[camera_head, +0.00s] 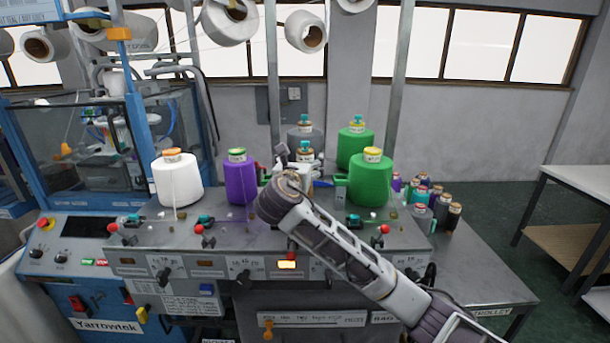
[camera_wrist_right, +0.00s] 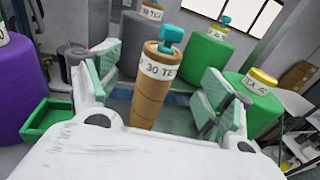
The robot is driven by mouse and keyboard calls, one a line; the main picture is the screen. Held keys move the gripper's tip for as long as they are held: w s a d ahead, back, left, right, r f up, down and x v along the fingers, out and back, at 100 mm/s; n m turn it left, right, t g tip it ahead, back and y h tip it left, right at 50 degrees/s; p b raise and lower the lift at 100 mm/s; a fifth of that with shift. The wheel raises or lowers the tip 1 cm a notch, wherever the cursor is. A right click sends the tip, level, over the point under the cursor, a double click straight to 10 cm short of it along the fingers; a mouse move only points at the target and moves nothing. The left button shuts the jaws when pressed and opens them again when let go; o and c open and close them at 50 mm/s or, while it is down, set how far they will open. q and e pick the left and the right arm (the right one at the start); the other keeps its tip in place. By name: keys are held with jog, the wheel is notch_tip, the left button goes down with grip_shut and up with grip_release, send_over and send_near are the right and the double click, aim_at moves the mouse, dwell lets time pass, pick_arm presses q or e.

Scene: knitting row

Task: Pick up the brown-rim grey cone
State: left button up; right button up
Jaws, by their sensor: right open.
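A grey cone (camera_head: 305,137) stands at the back of the machine top, with a brown-looking rim and a teal piece above it. It also shows in the right wrist view (camera_wrist_right: 131,48), behind a nearly bare brown tube (camera_wrist_right: 150,98) that carries a "30 TEX" label and a teal top. My right gripper (camera_head: 303,176) is over the machine's middle. In the wrist view its open fingers (camera_wrist_right: 158,88) stand left and right of the brown tube, with gaps visible. My arm hides part of this area in the head view. My left gripper is not in view.
A white cone (camera_head: 177,183) and a purple cone (camera_head: 240,182) stand to the left. Green cones (camera_head: 370,182) (camera_head: 355,146) stand to the right. Several small cones, including a grey one (camera_head: 419,217), crowd the trolley (camera_head: 480,270); its front is clear.

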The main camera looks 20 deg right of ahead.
aim_at(304, 158)
jog(key=shift+p+x, duration=0.3)
jog(key=shift+x, duration=1.45)
jog(key=c, duration=1)
jog(key=shift+r, duration=0.1)
jog(key=shift+c, duration=0.2)
